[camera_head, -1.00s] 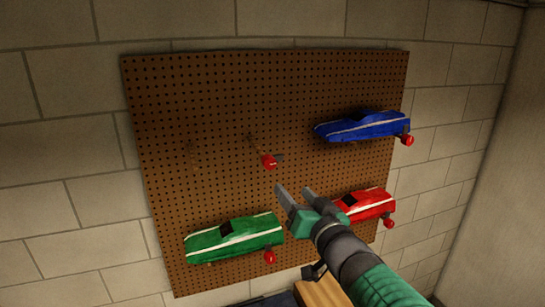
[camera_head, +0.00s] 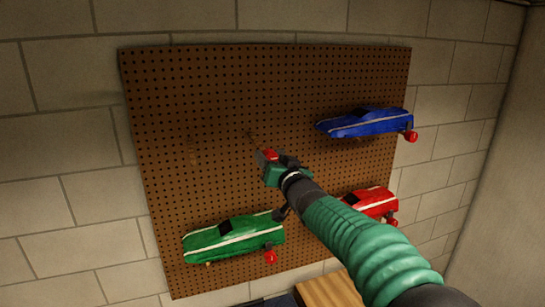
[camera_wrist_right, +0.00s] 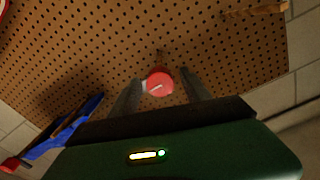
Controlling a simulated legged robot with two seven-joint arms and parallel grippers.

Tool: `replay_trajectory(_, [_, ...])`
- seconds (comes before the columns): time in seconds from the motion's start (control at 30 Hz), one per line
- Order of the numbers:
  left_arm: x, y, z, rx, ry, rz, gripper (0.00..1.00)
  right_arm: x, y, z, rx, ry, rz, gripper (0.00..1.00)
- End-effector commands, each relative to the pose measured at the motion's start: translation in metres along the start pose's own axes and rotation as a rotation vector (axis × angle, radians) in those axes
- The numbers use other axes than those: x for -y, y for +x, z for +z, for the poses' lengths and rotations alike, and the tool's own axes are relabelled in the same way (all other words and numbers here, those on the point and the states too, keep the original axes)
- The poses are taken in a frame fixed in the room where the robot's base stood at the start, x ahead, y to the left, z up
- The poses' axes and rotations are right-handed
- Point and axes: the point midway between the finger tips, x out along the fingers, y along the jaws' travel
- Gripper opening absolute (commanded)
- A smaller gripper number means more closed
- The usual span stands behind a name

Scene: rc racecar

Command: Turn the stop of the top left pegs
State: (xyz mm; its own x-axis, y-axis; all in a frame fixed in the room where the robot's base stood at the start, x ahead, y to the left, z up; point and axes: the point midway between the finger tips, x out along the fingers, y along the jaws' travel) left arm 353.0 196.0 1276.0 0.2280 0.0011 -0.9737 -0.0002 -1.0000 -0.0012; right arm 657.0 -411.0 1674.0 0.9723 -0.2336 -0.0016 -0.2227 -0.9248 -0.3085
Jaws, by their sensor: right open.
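The red stop (camera_head: 270,155) of the top left pegs is on the pegboard, left of the blue car. My right gripper (camera_head: 266,158) is at it in the head view. In the right wrist view the red stop (camera_wrist_right: 159,84) shows between the two open fingers (camera_wrist_right: 158,92), with a pale mark on its face. A gap shows between the stop and the finger on the right; contact on the left is unclear. My left gripper is not in view.
The brown pegboard (camera_head: 220,90) hangs on a block wall. A blue car (camera_head: 368,123) is at upper right, a green car (camera_head: 232,238) at lower left, and a red car (camera_head: 374,203) at lower right, partly behind my right arm. Each has a red stop beside it.

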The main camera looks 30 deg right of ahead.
Motion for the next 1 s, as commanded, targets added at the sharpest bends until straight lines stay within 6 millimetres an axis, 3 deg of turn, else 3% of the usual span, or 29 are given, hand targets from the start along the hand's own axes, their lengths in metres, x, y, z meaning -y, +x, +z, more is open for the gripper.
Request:
replay_trajectory(0.2, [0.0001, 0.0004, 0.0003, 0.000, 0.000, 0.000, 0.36, -0.0015, 0.0015, 0.0005, 0.000, 0.001, 0.000, 0.53])
replay_trajectory(0.6, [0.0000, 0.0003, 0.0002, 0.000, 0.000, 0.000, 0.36, -0.0020, 0.0011, 0.0004, 0.000, 0.001, 0.001, 0.01])
replay_trajectory(1.0, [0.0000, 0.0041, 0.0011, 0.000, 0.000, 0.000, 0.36, -0.0026, 0.0005, 0.0011, -0.001, -0.043, 0.001, 0.00])
